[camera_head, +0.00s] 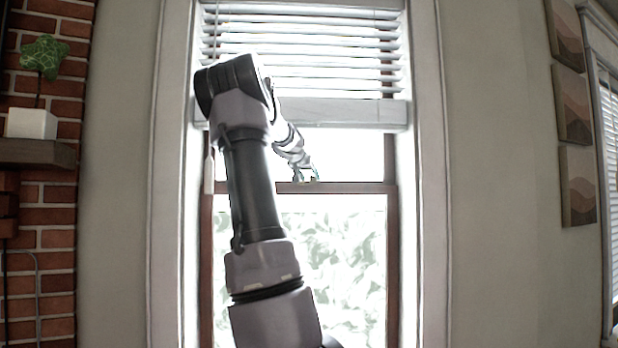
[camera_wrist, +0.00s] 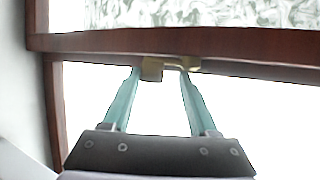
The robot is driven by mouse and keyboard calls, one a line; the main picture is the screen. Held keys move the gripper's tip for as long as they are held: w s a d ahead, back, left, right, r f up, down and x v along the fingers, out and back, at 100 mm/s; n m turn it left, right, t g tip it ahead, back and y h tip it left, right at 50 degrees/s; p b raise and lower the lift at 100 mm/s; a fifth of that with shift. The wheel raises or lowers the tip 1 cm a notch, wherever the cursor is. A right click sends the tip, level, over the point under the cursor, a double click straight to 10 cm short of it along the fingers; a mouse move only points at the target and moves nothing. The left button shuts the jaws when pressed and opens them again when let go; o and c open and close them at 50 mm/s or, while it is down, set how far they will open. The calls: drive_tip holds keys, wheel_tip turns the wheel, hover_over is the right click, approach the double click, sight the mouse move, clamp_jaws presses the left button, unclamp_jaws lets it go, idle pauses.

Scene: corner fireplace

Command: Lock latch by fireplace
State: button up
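The latch (camera_wrist: 152,69) is a small brass piece on the dark wooden window rail (camera_wrist: 250,42), seen at the upper middle of the wrist view. My gripper (camera_wrist: 160,72) has two teal fingers spread apart, with the tips at the rail on either side of part of the latch. The right fingertip overlaps the latch in the picture; whether it touches cannot be told. In the head view my gripper (camera_head: 305,177) is at the middle rail (camera_head: 350,188) of the window, where the latch is too small to make out clearly.
White blinds (camera_head: 300,38) hang over the upper window, above my gripper. A pale window frame (camera_head: 432,200) stands on the right. The brick fireplace wall (camera_head: 45,240) is at far left, with a shelf (camera_head: 35,152) and a potted plant (camera_head: 42,58). Framed pictures (camera_head: 578,185) hang at right.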

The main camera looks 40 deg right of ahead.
drive_tip(key=shift+s+d+f+n+t, duration=0.15)
drive_tip(key=shift+d+f+n+t, duration=0.15)
drive_tip(key=shift+n+t, duration=0.15)
drive_tip(key=shift+c, duration=0.3)
drive_tip(key=shift+d+n+t+y, duration=0.1)
drive_tip(key=shift+n+t+y, duration=0.15)
drive_tip(key=shift+y, duration=0.15)
drive_tip(key=shift+d+f+n+t+y, duration=0.15)
drive_tip(key=shift+n+t+y, duration=0.25)
drive_tip(key=shift+n+t, duration=0.3)
drive_tip(key=shift+w+r, duration=0.2)
drive_tip(key=shift+r, duration=0.15)
drive_tip(key=o, duration=1.1)
drive_tip(key=shift+r, duration=0.1)
drive_tip(key=v, duration=1)
drive_tip(key=shift+s+a, duration=0.2)
drive_tip(key=shift+s, duration=0.15)
drive_tip(key=shift+r, duration=0.15)
